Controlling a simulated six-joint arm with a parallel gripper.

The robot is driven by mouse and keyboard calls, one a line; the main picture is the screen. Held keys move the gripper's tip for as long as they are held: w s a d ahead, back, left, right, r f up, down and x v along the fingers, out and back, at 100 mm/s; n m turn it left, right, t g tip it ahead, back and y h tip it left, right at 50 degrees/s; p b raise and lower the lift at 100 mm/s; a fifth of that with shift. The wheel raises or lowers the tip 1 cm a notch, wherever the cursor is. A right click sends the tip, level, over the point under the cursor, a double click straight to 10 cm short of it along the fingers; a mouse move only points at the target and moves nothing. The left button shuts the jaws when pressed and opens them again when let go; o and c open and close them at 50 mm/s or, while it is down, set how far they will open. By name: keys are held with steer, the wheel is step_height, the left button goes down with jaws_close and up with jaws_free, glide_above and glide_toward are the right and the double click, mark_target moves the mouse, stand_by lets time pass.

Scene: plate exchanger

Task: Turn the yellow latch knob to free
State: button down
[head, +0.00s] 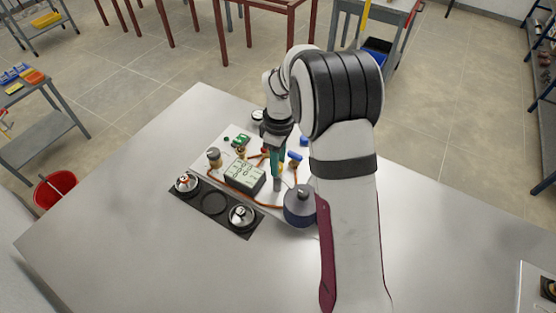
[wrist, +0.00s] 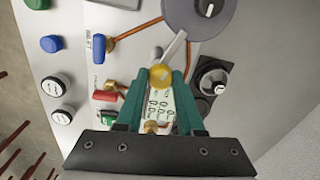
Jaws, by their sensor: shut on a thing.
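The yellow latch knob (wrist: 160,75) is in the middle of the wrist view, between the tips of my teal fingers. My gripper (wrist: 160,80) is shut on it. A grey bar (wrist: 175,48) runs from beside the knob toward the grey-purple round canister (wrist: 200,12). In the head view my gripper (head: 277,178) points down over the white panel (head: 216,161), left of the canister (head: 300,207). My fingers and arm hide most of the knob there, so its turn angle cannot be told.
A box with printed symbols (head: 244,178) stands close left of my gripper. Copper pipes (wrist: 133,37) run around the panel. A blue valve handle (wrist: 98,45) and a red one (wrist: 103,96) are nearby. A black tray (head: 215,204) lies in front; the table's left side is clear.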

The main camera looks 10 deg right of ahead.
steer(key=m, duration=0.8)
steer(key=shift+m, duration=0.4)
steer(key=m, duration=0.4)
steer(key=shift+t, duration=0.3)
steer(key=shift+s+m, duration=0.1)
steer(key=shift+m, duration=2.3)
steer(key=c, duration=0.5)
jaws_free()
